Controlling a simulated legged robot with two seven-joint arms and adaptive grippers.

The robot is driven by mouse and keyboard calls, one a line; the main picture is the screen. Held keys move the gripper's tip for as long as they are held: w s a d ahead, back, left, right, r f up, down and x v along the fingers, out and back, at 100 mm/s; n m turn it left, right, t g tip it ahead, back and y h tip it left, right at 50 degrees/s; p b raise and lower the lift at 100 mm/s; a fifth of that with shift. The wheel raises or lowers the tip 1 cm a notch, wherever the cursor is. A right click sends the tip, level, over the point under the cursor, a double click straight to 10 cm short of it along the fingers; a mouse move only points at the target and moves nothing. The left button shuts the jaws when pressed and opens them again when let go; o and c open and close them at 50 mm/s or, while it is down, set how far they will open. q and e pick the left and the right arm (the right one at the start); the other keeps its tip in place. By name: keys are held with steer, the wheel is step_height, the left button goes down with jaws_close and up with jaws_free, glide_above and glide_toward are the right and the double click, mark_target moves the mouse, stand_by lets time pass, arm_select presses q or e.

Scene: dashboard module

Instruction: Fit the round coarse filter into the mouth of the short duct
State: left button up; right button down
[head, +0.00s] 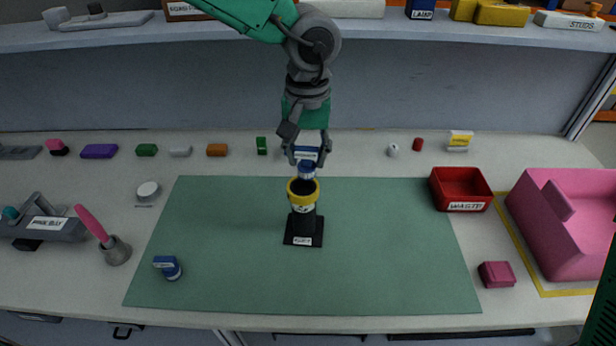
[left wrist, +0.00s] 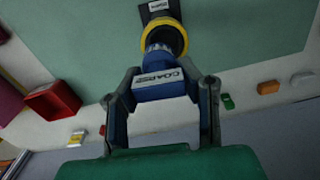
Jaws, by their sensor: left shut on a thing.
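The round coarse filter (head: 307,169) is blue, with a white label that begins "COAR" in the left wrist view (left wrist: 159,77). My left gripper (head: 307,152) is shut on its block-shaped top, one finger on each side. The short duct (head: 304,207) stands upright on a black labelled base on the green mat, with a yellow ring around its mouth. The filter's round lower part is at the far side of the ring in the head view. In the left wrist view it overlaps the yellow ring (left wrist: 180,36). My right gripper is out of view.
A second blue labelled part (head: 168,267) lies on the mat (head: 390,260) at the front left. A red waste bin (head: 462,190) and a pink housing (head: 570,225) are at the right. Several small blocks line the back. A shelf (head: 420,31) runs above.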

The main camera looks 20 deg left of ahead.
mark_target(302, 147)
arm_select(q)
steer(key=f, duration=0.1)
steer(key=a+f, duration=0.1)
steer(key=f, duration=0.3)
steer(key=shift+s+a+f, duration=0.2)
steer(key=shift+a, duration=0.1)
steer(key=shift+c, duration=1.1)
steer(key=shift+s+d+f, duration=0.15)
steer(key=shift+d+f, duration=0.05)
steer(key=shift+f, duration=0.05)
jaws_close()
steer(key=shift+c, duration=0.4)
jaws_free()
steer(key=shift+d+f, duration=0.15)
steer(key=shift+d, duration=0.2)
steer(key=o, duration=1.1)
steer(key=shift+w, duration=0.2)
steer(key=shift+o, duration=0.2)
steer(key=shift+w+a, duration=0.1)
steer(key=shift+a, duration=0.2)
step_height(302, 147, up, 12)
steer(key=shift+w+r, duration=0.1)
steer(key=shift+r, duration=0.05)
steer(key=shift+d, duration=0.1)
